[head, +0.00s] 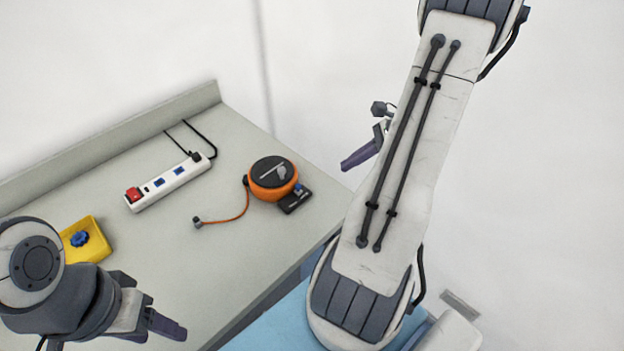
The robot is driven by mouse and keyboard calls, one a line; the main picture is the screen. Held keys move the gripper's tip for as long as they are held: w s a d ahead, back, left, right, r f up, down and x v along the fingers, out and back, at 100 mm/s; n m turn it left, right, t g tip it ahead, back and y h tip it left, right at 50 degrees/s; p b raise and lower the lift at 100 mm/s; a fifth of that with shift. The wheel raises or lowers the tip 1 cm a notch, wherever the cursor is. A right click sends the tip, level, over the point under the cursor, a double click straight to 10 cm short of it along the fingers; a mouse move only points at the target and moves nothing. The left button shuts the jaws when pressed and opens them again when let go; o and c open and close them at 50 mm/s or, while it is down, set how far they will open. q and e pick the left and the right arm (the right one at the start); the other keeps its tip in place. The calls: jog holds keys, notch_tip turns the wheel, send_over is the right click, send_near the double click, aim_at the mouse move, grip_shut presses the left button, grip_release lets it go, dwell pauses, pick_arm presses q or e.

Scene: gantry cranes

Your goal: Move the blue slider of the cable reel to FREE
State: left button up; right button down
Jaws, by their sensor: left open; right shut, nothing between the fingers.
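The cable reel (272,174) is a round orange and black drum on the grey worktop, near its right edge. Its small blue slider (298,188) sits on a dark base plate (295,202) at the drum's lower right. Any lettering there is too small to read. An orange cable (238,214) runs left from the reel to a dark plug (198,223). My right gripper (347,165) is shut and empty, to the right of the reel and apart from it. My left gripper (178,331) is open at the lower left, well away from the reel.
A white power strip (168,185) with a red switch lies left of the reel. A yellow box (88,243) with a blue knob stands further left. A raised ledge (110,128) runs along the back. My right arm fills the right of the view. The worktop before the reel is clear.

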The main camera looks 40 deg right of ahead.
aim_at(300, 188)
jog(key=x, duration=0.7)
jog(key=shift+a+f, duration=0.2)
jog(key=shift+a, duration=0.05)
jog(key=shift+w+a+f+p, duration=0.25)
jog(key=shift+w+a+p, duration=0.2)
jog(key=shift+w+a, duration=0.45)
pick_arm(q)
jog(key=shift+r, duration=0.55)
pick_arm(e)
jog(key=shift+w+a+f, duration=0.25)
jog(key=shift+w+a, duration=0.2)
jog(key=shift+a, duration=0.1)
